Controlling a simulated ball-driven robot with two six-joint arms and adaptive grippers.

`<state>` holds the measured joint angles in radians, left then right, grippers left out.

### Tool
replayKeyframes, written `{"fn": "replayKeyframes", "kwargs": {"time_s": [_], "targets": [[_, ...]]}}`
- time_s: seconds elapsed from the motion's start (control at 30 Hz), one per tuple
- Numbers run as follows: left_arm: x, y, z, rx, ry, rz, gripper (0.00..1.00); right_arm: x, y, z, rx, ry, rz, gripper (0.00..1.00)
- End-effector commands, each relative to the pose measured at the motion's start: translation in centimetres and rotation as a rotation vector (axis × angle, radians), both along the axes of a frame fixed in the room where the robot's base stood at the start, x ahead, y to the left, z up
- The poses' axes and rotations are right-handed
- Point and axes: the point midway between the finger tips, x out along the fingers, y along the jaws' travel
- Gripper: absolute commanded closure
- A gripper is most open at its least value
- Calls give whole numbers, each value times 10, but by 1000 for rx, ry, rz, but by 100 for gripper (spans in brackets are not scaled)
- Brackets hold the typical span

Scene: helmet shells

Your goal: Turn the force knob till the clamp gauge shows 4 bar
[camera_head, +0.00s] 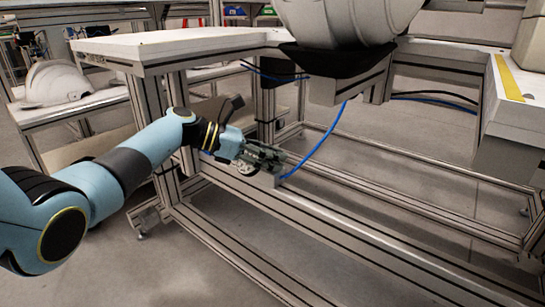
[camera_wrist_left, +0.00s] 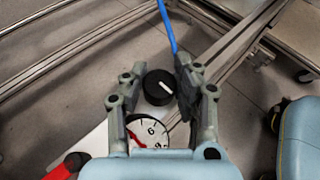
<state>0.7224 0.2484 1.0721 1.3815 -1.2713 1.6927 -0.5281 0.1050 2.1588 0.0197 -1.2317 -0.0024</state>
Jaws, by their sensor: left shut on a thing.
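The force knob (camera_wrist_left: 159,87), black with a white pointer line, sits between the fingers of my left gripper (camera_wrist_left: 157,78) in the left wrist view. The gripper is shut on it. The clamp gauge (camera_wrist_left: 149,131) is a round white dial just below the knob, partly covered by my gripper. In the head view my left gripper (camera_head: 268,158) is at the low frame rail, with knob and gauge not clearly visible. My right gripper is not in view.
A blue hose (camera_head: 325,138) runs from beside the gripper up to the bench. Aluminium rails (camera_head: 340,232) surround the gripper low down. A pale shell (camera_head: 350,22) on a black support stands above. A white helmet shell (camera_head: 57,83) lies on a table at left.

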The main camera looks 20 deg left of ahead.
Motion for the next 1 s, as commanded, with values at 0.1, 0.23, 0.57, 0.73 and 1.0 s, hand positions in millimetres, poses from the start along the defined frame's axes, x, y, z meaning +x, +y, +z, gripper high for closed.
{"fn": "replayKeyframes", "kwargs": {"time_s": [0.1,0.23,0.57,0.73,1.0], "targets": [[0,1,0,4,-1,-4,100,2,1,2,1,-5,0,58],[0,1,0,4,-1,-4,100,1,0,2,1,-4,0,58],[0,1,0,3,-1,-4,48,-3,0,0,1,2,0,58],[0,0,0,2,0,-4,46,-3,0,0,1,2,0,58],[-6,13,5,3,1,-4,46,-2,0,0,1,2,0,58]]}}
